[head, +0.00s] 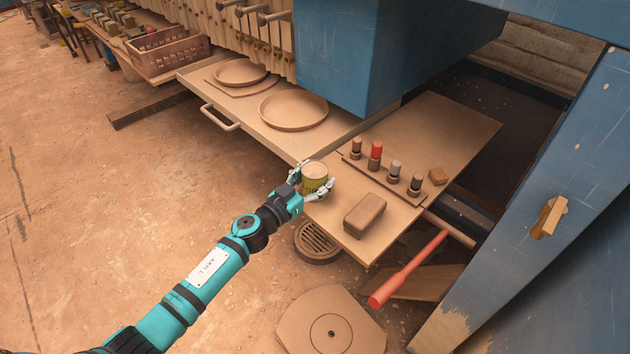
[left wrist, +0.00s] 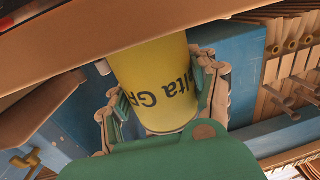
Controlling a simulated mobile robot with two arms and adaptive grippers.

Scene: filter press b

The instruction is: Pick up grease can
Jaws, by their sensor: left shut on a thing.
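In the left wrist view the can (left wrist: 155,80) is yellow with dark lettering that looks upside down. My left gripper (head: 313,187) has its fingers on both sides of the can and is shut on it. In the left wrist view the fingers (left wrist: 160,92) flank the can. I cannot tell whether the can touches the shelf. My right gripper is not in view.
On the shelf (head: 455,125) stand several small cylinders, one a red-topped one (head: 375,155), and a brown block (head: 364,214). A tray (head: 262,128) with two round dishes lies behind left. A red-handled tool (head: 408,270) is below right. Blue machine walls (head: 580,185) bound the right.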

